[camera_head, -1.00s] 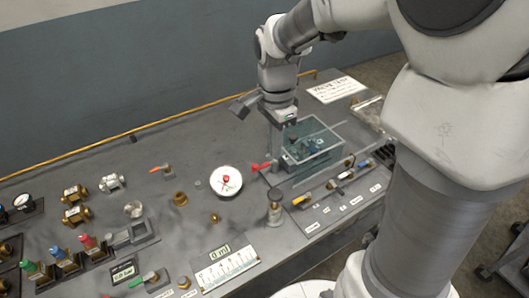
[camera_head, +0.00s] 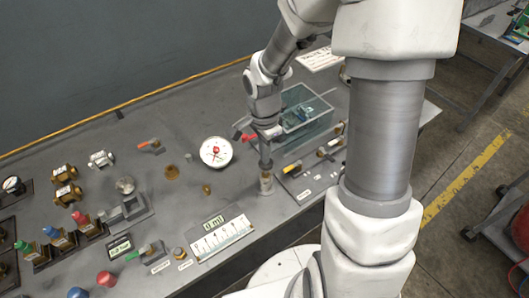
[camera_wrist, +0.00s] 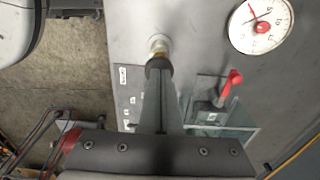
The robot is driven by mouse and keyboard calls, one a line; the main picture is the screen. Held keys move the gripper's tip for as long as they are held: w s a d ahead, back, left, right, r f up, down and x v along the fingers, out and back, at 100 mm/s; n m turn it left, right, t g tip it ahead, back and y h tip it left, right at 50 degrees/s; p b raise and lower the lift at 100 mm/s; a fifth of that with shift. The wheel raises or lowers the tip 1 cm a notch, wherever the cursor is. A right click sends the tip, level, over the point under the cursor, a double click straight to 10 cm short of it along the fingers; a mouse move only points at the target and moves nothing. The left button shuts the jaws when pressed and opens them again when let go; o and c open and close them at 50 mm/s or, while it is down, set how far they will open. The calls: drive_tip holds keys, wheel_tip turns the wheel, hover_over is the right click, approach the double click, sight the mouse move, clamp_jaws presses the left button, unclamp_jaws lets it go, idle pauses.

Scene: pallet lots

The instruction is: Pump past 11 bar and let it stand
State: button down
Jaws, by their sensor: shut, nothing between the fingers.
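A white round dial gauge (camera_head: 216,152) with a red centre lies on the grey bench; its reading is too small to make out. It also shows in the wrist view (camera_wrist: 262,27). A short metal post (camera_head: 266,184), probably the pump's plunger, stands upright right of the gauge. My gripper (camera_head: 265,164) is shut and empty, pointing down just over the post. In the wrist view the fingertips overlap the post's pale round end (camera_wrist: 159,42); whether they touch it I cannot tell. A red-handled valve (camera_head: 249,138) sits beside a clear tank (camera_head: 309,105).
Small valves (camera_head: 328,150) line the right edge. A yellow rail runs along the back.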

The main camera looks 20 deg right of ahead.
drive_tip(key=shift+f, duration=0.2)
wheel_tip(320, 180, down, 4)
drive_tip(key=b, duration=0.3)
drive_tip(key=shift+r+b, duration=0.15)
drive_tip(key=shift+b, duration=0.25)
drive_tip(key=shift+s, duration=0.1)
wheel_tip(320, 180, up, 14)
drive_tip(key=p, duration=0.3)
drive_tip(key=shift+r, duration=0.25)
idle(1.4)
